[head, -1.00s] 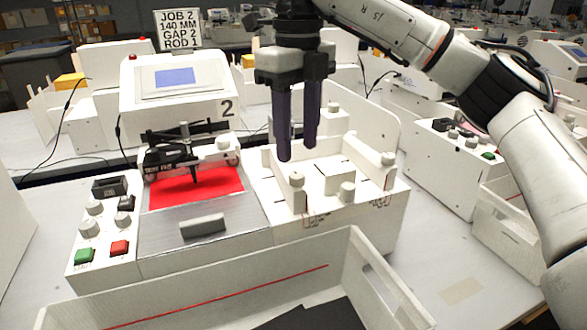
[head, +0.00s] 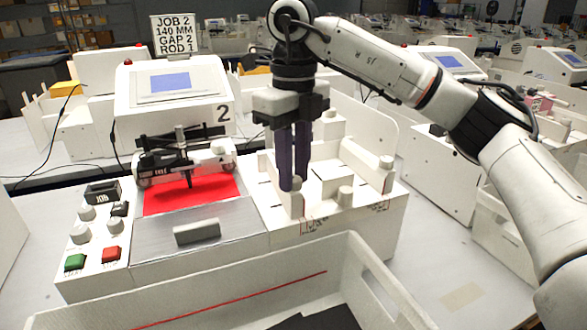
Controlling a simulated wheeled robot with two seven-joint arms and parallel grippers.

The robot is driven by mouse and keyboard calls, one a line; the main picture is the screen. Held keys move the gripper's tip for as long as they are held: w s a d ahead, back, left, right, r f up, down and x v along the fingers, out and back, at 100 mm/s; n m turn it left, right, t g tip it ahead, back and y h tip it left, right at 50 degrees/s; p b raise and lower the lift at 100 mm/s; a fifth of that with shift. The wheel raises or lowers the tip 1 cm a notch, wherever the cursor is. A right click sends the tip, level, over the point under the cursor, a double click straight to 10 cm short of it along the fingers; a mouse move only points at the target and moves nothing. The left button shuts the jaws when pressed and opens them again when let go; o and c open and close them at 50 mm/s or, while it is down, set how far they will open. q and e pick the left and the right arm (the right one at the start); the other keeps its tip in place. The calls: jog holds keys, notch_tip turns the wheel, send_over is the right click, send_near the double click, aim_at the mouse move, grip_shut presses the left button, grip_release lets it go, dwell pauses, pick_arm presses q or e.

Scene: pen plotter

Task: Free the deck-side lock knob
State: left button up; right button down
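The pen plotter has a red sheet (head: 190,194) on its deck at the left, under a black pen carriage (head: 185,153). To the right is a white open-topped unit with several grey-white knobs. The knob nearest the deck (head: 296,186) stands at the unit's front left; I take it for the deck-side lock knob. My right gripper (head: 293,187) points straight down, with its dark fingertips at this knob. The fingers partly hide it, and I cannot tell whether they touch or grip it. My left gripper is out of view.
Other knobs stand close by at the front (head: 345,196) and right (head: 386,162). A white tray (head: 240,290) with a red line lies in front. A control panel with green and red buttons (head: 111,254) is at left. A sign (head: 174,35) reads JOB 2, 140 MM, GAP 2, ROD 1.

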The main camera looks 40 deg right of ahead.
jog(key=shift+r+n+p, duration=0.1)
jog(key=shift+n+p, duration=0.2)
jog(key=shift+n, duration=0.1)
jog(key=n+p, duration=0.1)
jog(key=n, duration=0.1)
jog(key=shift+n+p, duration=0.35)
jog(key=shift+n, duration=0.05)
jog(key=n+p, duration=0.2)
jog(key=n, duration=0.3)
jog(key=shift+n, duration=0.3)
jog(key=n+p, duration=0.1)
jog(key=n, duration=0.3)
jog(key=n+p, duration=0.1)
jog(key=n, duration=0.3)
jog(key=shift+n, duration=0.3)
jog(key=c, duration=1.5)
grip_release()
